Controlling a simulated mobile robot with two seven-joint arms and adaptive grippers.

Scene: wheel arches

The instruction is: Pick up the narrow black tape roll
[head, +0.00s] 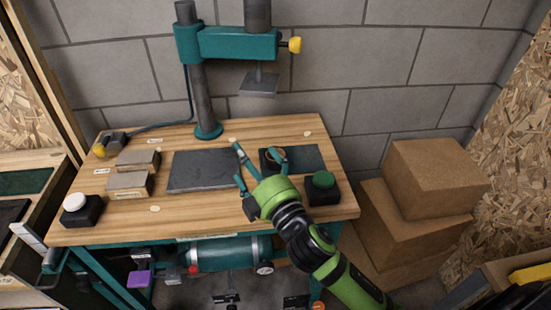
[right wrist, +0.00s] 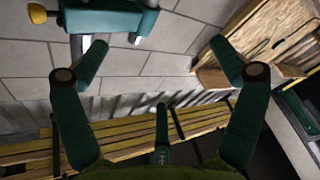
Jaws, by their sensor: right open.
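A black round thing with a brown centre (head: 269,155), which looks like a tape roll, lies at the back right of the wooden workbench. My right finger partly covers it, so I cannot tell its width or whether they touch. My right gripper (head: 259,151) is over the bench between the dark plate and the teal mat, its fingers spread. In the right wrist view the right gripper (right wrist: 160,62) is open with nothing between its fingers, and no tape roll shows there. My left gripper is not in view.
The workbench (head: 185,222) carries a dark plate (head: 203,171), a green-button box (head: 323,187), a white-button box (head: 80,209) and two grey-topped blocks (head: 129,184). A teal press (head: 226,44) stands behind. Cardboard boxes (head: 435,178) are stacked at the right.

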